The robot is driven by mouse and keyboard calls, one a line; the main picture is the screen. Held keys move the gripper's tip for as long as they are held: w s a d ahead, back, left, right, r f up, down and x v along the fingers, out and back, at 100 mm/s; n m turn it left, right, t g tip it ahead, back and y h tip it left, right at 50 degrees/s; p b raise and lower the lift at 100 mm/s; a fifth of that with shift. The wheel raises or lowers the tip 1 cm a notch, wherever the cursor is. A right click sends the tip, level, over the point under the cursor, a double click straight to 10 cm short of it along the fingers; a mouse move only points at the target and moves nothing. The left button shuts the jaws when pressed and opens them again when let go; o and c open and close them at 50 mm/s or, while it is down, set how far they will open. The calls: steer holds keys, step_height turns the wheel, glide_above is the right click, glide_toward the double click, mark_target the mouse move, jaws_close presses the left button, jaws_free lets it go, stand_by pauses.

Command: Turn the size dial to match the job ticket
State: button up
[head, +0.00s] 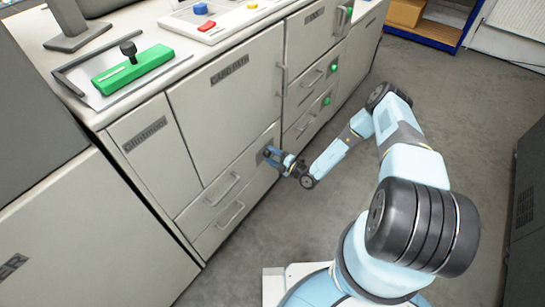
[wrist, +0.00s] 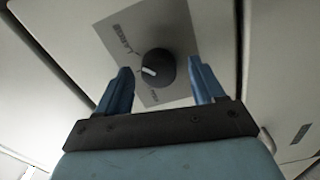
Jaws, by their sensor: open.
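The size dial (wrist: 158,67) is a round black knob with a white pointer mark. It sits on a grey label plate (wrist: 120,35) with dark lettering, too blurred to read fully. In the wrist view my gripper (wrist: 163,82) is open, with one blue finger on each side of the dial and gaps between; I cannot tell whether the fingertips reach its depth. In the head view my gripper (head: 270,155) is at the cabinet front, over the small plate, and hides the dial. I do not make out a job ticket.
Drawers with bar handles (head: 222,190) are close to my gripper at the left. A green block with a black knob (head: 132,68) lies on a tray on the counter. A panel with red, blue and yellow buttons (head: 208,20) is farther back. The floor (head: 300,220) beside the cabinet is clear.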

steer(key=shift+d, duration=0.1)
steer(key=c, duration=1.1)
steer(key=shift+o, duration=0.2)
steer(key=shift+f+n, duration=0.1)
steer(key=shift+n, duration=0.2)
steer(key=n, duration=0.4)
steer(key=shift+s, duration=0.15)
steer(key=n, duration=0.5)
steer(key=shift+n, duration=0.4)
steer(key=n, duration=0.5)
steer(key=shift+n, duration=2.3)
